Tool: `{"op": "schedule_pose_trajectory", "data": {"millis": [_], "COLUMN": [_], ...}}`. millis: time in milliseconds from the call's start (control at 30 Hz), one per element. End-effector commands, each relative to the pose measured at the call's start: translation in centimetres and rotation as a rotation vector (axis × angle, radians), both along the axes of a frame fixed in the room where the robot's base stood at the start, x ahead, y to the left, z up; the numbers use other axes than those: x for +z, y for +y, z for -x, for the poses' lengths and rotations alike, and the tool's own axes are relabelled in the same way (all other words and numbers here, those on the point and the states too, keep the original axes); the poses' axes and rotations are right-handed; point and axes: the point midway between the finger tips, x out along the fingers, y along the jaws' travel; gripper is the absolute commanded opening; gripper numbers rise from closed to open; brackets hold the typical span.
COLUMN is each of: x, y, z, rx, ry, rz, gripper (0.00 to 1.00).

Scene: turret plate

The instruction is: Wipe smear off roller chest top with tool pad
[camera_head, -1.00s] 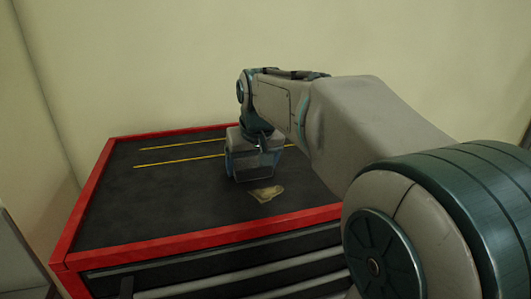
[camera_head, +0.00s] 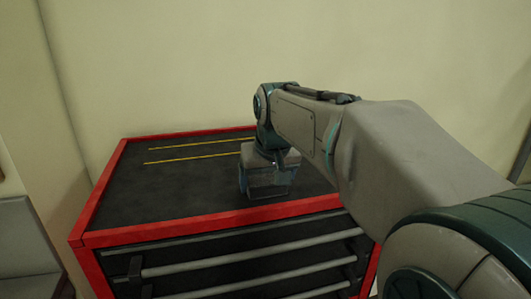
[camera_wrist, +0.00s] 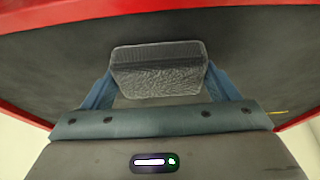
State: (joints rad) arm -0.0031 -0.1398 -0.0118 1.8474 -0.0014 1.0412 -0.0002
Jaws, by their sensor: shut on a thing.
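The roller chest top (camera_head: 150,195) is a dark mat with a red rim. My gripper (camera_head: 270,182) is low over its front part, close to the front rim. In the wrist view my gripper (camera_wrist: 160,78) has its two blue fingers on either side of a grey, textured tool pad (camera_wrist: 158,58) and is shut on it. The pad is at or just above the mat; I cannot tell whether it touches. No smear shows in either current view; the spot where it lay is covered by my gripper and the pad.
Two thin yellow strips (camera_head: 190,159) lie along the back of the top. The red front rim (camera_head: 170,231) is close to my gripper, with drawers and grey handles (camera_head: 220,263) below. A wall stands behind. The left part of the top is clear.

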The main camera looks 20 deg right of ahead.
Motion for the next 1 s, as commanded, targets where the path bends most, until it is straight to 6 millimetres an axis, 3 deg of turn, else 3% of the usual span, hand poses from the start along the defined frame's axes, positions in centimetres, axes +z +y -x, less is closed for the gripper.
{"op": "schedule_pose_trajectory", "data": {"millis": [67, 233, 800, 1000], "x": [-0.1, 2.8, 7.7, 8.2], "y": [0.0, 0.3, 0.5, 0.4], "z": [0.2, 0.2, 0.2, 0.2], "rx": [0.0, 0.005, 0.01, 0.008], "ry": [0.003, -0.001, -0.001, 0.001], "rz": [0.0, 0.0, 0.0, 0.0], "gripper": [0.6, 0.6, 0.6, 0.6]}}
